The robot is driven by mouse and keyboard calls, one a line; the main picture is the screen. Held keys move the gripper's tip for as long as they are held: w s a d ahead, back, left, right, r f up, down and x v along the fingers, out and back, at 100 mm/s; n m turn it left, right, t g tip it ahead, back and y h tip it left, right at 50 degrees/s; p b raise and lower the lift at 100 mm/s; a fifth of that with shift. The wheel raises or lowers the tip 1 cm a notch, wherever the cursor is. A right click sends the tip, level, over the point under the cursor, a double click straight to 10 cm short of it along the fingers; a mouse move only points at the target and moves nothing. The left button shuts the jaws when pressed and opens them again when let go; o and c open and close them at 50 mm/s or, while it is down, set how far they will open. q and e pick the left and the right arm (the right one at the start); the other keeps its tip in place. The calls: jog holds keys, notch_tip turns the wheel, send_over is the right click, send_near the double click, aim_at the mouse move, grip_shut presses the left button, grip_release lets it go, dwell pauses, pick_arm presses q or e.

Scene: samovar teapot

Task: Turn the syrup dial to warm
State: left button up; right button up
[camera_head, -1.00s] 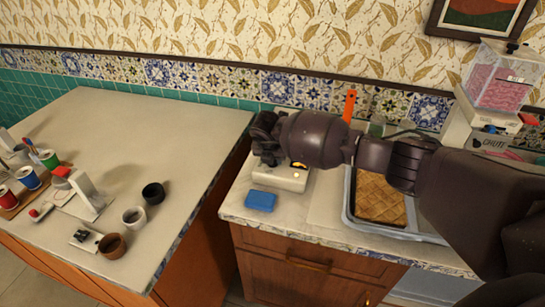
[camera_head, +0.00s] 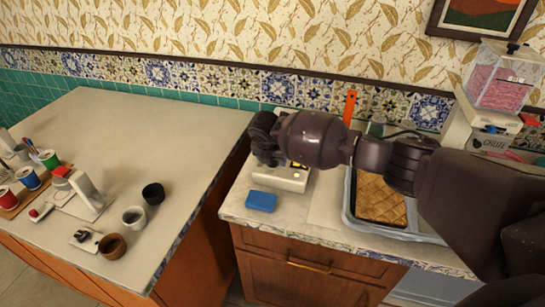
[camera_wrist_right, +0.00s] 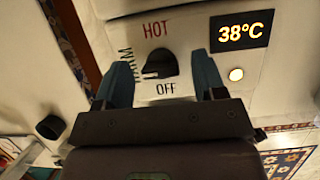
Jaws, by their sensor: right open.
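The syrup warmer is a pale box (camera_head: 290,180) on the right counter in the head view, partly hidden by my right gripper (camera_head: 264,140). In the right wrist view, its black dial (camera_wrist_right: 160,65) sits among the words HOT, WARM and OFF. The dial's pointed end appears to face left, towards WARM, which a finger partly covers. My right gripper (camera_wrist_right: 162,76) is open, with one blue finger on each side of the dial. A gap shows on both sides, wider on the right. The display (camera_wrist_right: 242,30) reads 38°C. My left gripper is not in view.
A blue block (camera_head: 261,201) lies in front of the warmer. A tray of waffle-like food (camera_head: 381,200) is to the right, below my arm. Cups (camera_head: 134,217) stand on the left counter, whose middle is clear.

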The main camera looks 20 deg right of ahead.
jog(key=shift+r, duration=0.1)
jog(key=v, duration=1)
jog(key=shift+r, duration=0.3)
jog(key=shift+s, duration=0.1)
